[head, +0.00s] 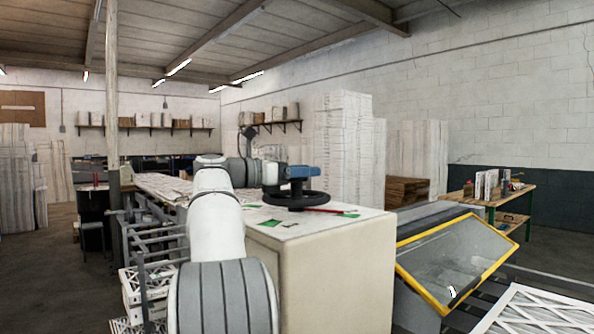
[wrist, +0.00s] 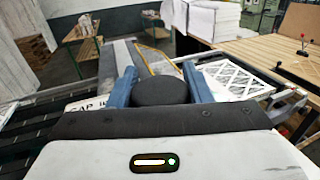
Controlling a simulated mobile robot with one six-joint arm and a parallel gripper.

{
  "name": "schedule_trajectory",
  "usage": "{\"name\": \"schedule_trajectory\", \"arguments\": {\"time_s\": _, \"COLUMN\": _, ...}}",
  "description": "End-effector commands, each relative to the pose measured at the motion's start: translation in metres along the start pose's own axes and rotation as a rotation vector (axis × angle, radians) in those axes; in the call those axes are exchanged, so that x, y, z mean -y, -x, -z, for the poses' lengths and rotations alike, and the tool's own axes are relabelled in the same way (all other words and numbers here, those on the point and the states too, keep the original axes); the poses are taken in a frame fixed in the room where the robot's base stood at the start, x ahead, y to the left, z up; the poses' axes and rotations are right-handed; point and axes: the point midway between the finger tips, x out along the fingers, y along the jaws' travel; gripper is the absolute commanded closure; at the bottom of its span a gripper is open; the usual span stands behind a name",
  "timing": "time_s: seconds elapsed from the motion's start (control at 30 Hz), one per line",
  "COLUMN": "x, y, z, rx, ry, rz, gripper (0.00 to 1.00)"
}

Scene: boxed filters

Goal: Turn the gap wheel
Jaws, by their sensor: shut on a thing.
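The gap wheel (head: 295,199) is a black handwheel lying flat on top of a cream cabinet (head: 330,262). My gripper (head: 297,180), with blue fingers, is over the wheel's middle. In the wrist view, the two blue fingers of my gripper (wrist: 160,80) stand on either side of the wheel's round black hub (wrist: 162,92) and are shut on it. Part of a label (wrist: 86,104) reading "GAP" shows left of the fingers. Most of the wheel's rim is hidden in the wrist view.
A red strip (head: 323,210) and green patches (head: 270,223) lie on the cabinet top beside the wheel. A yellow-framed clear guard (head: 455,262) is to the right. White lattice filter panels (head: 535,312) lie at lower right. A wooden bench (head: 515,207) stands behind.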

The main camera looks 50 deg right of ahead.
Motion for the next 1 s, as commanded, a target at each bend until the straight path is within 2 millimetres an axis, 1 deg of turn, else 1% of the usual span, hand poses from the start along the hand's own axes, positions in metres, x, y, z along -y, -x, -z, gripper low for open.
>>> {"name": "schedule_trajectory", "arguments": {"time_s": 0.03, "x": -0.002, "y": -0.001, "z": 0.005, "rx": -0.005, "ry": 0.006, "rz": 0.004, "gripper": 0.96}}
{"name": "schedule_trajectory", "arguments": {"time_s": 0.3, "x": 0.001, "y": -0.009, "z": 0.006, "rx": -0.006, "ry": 0.006, "rz": 0.016, "gripper": 0.96}}
{"name": "schedule_trajectory", "arguments": {"time_s": 0.33, "x": 0.001, "y": -0.009, "z": 0.006, "rx": -0.006, "ry": 0.006, "rz": 0.017, "gripper": 0.54}}
{"name": "schedule_trajectory", "arguments": {"time_s": 0.6, "x": 0.002, "y": -0.011, "z": 0.003, "rx": -0.004, "ry": 0.003, "rz": 0.02, "gripper": 0.33}}
{"name": "schedule_trajectory", "arguments": {"time_s": 0.87, "x": 0.003, "y": -0.009, "z": 0.002, "rx": -0.002, "ry": 0.002, "rz": 0.02, "gripper": 0.33}}
{"name": "schedule_trajectory", "arguments": {"time_s": 1.0, "x": 0.002, "y": 0.007, "z": 0.003, "rx": -0.002, "ry": 0.001, "rz": 0.017, "gripper": 0.33}}
